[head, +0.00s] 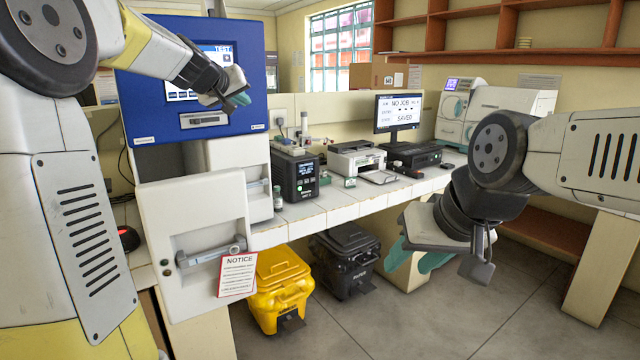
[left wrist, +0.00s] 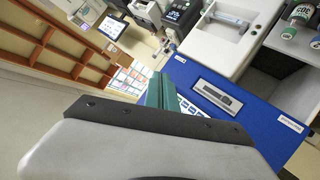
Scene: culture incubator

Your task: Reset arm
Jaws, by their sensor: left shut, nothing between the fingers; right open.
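My left gripper (head: 240,98) is shut and empty, raised in front of the blue upper part of the incubator (head: 140,105). Its teal fingertips (left wrist: 165,92) are together in the left wrist view, close in the picture to the blue panel (left wrist: 250,115). I cannot tell whether they touch it. My right gripper (head: 412,260) is open and empty, low in front of the bench at the right, its teal fingers apart. The white incubator door (head: 195,225) stands open below the blue part, with a handle (head: 210,250) and a notice card (head: 237,274).
The white bench (head: 340,203) carries a black device (head: 295,178), a printer (head: 357,160) and a monitor (head: 398,113). A yellow bin (head: 280,285) and a dark bin (head: 345,260) stand below. Bottles (left wrist: 300,14) show beside the incubator's opening in the left wrist view. Floor is clear at front right.

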